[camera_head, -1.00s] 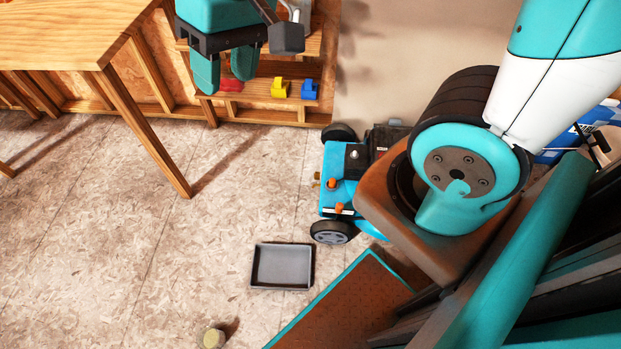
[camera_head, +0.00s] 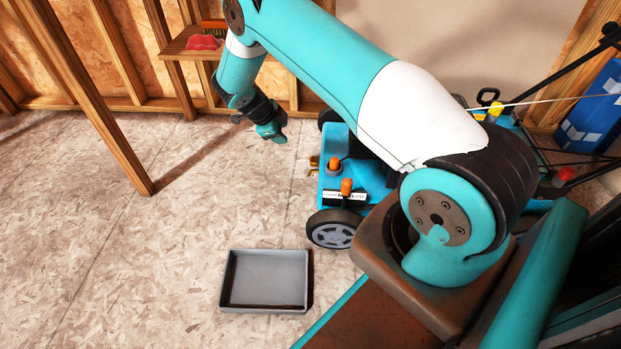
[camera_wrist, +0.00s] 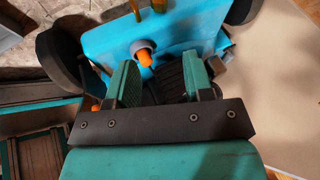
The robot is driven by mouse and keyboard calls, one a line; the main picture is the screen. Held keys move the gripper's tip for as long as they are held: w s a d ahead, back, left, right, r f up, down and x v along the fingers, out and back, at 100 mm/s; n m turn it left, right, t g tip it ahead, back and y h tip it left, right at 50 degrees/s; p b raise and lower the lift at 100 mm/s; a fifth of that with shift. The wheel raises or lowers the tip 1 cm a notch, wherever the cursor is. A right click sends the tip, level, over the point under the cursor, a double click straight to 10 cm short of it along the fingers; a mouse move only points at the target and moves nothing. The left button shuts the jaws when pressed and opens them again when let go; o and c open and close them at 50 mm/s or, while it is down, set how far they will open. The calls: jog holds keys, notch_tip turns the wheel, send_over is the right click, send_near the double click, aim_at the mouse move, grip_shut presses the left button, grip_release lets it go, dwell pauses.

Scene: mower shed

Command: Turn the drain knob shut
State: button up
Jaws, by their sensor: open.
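A blue mower (camera_head: 375,180) stands on the floor right of centre in the head view. It has two orange knobs, an upper one (camera_head: 333,163) and a lower one (camera_head: 346,187), and a small brass fitting (camera_head: 314,162) on its left side. I cannot tell for sure which is the drain knob. My gripper (camera_head: 274,132) is left of the mower, above the floor. In the wrist view, my gripper (camera_wrist: 160,82) is open and empty, facing the mower's blue body (camera_wrist: 185,28). An orange knob (camera_wrist: 145,57) in a grey collar lies beyond the fingertips, apart from them.
A grey tray (camera_head: 230,285) lies on the floor in front of the mower. A wooden post (camera_head: 85,90) stands at the left, and a wooden shelf (camera_head: 175,45) is behind my arm. A blue box (camera_head: 595,110) is at the far right. Floor to the left is clear.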

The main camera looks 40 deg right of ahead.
aim_at(311, 159)
jog(key=shift+m+h, duration=0.3)
jog(key=shift+m, duration=0.5)
jog(key=shift+s+a+f+b+x, duration=0.15)
jog(key=shift+b+x, duration=1.5)
jog(key=shift+x, duration=2.05)
jog(key=shift+s+a+b+x, duration=0.1)
jog(key=shift+b+x, duration=1.6)
jog(key=shift+x, duration=2)
jog(key=shift+s+a+f+b+x, duration=0.15)
jog(key=shift+b+x, duration=1.5)
jog(key=shift+x, duration=2.05)
jog(key=shift+r, duration=0.1)
